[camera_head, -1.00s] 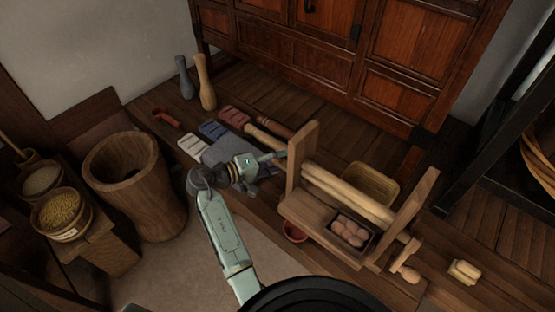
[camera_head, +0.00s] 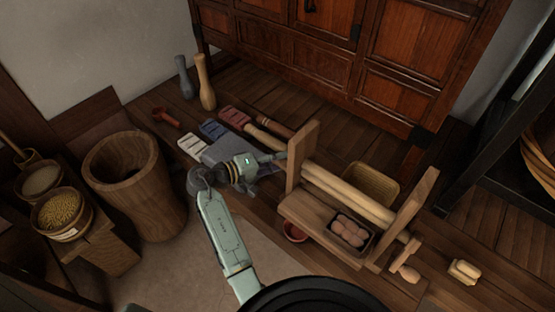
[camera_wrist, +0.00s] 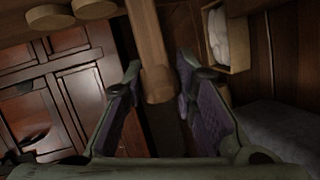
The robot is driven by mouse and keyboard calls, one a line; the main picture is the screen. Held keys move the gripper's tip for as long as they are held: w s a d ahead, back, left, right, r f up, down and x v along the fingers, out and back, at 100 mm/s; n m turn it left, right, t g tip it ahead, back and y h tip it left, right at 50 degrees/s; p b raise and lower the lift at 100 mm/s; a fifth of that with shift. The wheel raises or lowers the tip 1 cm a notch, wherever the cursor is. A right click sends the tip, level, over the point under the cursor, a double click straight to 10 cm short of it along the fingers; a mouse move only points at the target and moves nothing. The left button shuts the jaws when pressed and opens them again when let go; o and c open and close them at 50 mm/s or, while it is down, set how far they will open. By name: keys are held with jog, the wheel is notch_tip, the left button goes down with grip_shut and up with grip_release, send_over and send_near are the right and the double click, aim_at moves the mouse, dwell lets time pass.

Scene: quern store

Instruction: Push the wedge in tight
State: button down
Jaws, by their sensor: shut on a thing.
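A wooden roller frame (camera_head: 303,148) with two upright posts and pale rollers (camera_head: 345,192) stands on the floor right of centre. My gripper (camera_head: 280,157) is at its left post, reaching from the left. In the wrist view, a brown wooden piece with a blunt end (camera_wrist: 160,86) shows between the two finger pads of my gripper (camera_wrist: 158,92); it looks like the wedge. My gripper is shut on it. In the head view the wedge is hidden by the fingers, and how deep it sits cannot be told.
A box of round pinkish things (camera_head: 349,232) sits on the frame's board. A red bowl (camera_head: 294,231) is in front, a basket (camera_head: 371,184) behind. A wooden cabinet (camera_head: 330,55) stands behind; a hollow trunk (camera_head: 135,180) at left.

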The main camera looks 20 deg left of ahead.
aim_at(282, 167)
jog(key=d+p, duration=0.1)
jog(key=s+d, duration=0.1)
jog(key=shift+d+r+p, duration=0.1)
jog(key=shift+d+p, duration=0.25)
jog(key=shift+s+d, duration=0.1)
jog(key=shift+d, duration=0.15)
jog(key=c, duration=1.3)
grip_release()
jog(key=v, duration=1.2)
